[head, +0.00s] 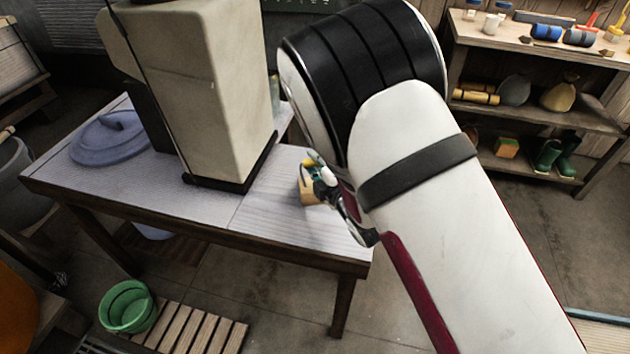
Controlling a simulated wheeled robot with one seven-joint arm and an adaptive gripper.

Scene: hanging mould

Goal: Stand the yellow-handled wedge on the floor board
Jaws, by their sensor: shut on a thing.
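My gripper (324,180) is over the right part of the table, partly hidden behind my arm. It is shut on what looks like the yellow-handled wedge (308,191), a small tan block with a bit of yellow at its top. Much of the wedge is covered by the gripper, and I cannot tell whether it touches the tabletop. A slatted wooden floor board (214,334) lies on the floor in front of the table at the lower left. A green bucket (128,308) stands at its left end.
The table (100,185) bears a large beige block-shaped mould (213,95) and a blue-grey lid (110,137). A shelf (560,56) with jars, tools and green boots stands at the right. Bare floor lies between the table and shelf.

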